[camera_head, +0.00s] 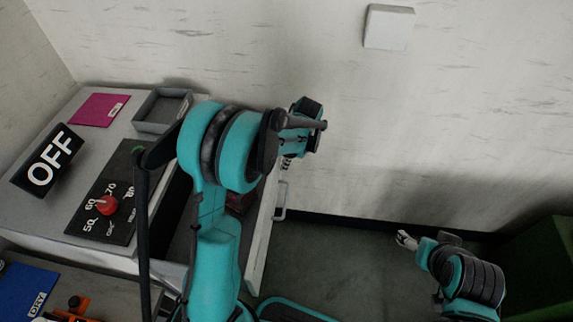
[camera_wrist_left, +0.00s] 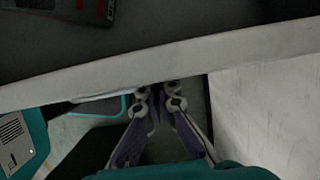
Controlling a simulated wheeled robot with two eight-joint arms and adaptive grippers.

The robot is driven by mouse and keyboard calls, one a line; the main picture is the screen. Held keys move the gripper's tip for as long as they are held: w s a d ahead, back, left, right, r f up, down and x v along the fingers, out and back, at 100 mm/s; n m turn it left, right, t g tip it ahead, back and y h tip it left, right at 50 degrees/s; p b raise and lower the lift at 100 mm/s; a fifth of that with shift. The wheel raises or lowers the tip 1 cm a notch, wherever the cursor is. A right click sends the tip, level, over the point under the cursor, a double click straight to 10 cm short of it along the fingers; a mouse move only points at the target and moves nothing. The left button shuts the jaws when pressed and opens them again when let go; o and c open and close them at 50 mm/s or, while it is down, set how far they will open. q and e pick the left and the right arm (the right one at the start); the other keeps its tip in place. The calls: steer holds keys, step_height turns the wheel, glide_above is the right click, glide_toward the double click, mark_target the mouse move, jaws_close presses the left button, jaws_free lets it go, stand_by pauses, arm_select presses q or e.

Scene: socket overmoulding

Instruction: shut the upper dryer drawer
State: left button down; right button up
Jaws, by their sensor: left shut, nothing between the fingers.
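The upper dryer drawer (camera_head: 262,232) stands pulled out from the grey dryer (camera_head: 90,110), with a pale front and a metal handle (camera_head: 281,203). My left arm hides much of its inside. My left gripper (camera_head: 287,163) is near the far end of the drawer front, on its outer side. In the left wrist view, the shut, empty fingertips (camera_wrist_left: 160,92) are close against the pale drawer front (camera_wrist_left: 200,56); I cannot tell whether they touch. My right gripper (camera_head: 405,240) is away to the right over the floor; its opening is too small to judge.
On the dryer are an OFF sign (camera_head: 47,161), a panel with a red knob (camera_head: 106,205), a magenta card (camera_head: 98,110) and a grey tray (camera_head: 162,111). A dark red-marked item (camera_wrist_left: 95,9) lies inside the drawer. A green box (camera_head: 540,270) stands at right. Floor between is clear.

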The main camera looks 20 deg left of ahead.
arm_select(q)
steer(key=s+a, duration=0.3)
steer(key=a, duration=0.9)
steer(key=s+a, duration=0.2)
steer(key=a, duration=1)
steer(key=shift+s+b, duration=0.4)
steer(key=shift+d, duration=0.1)
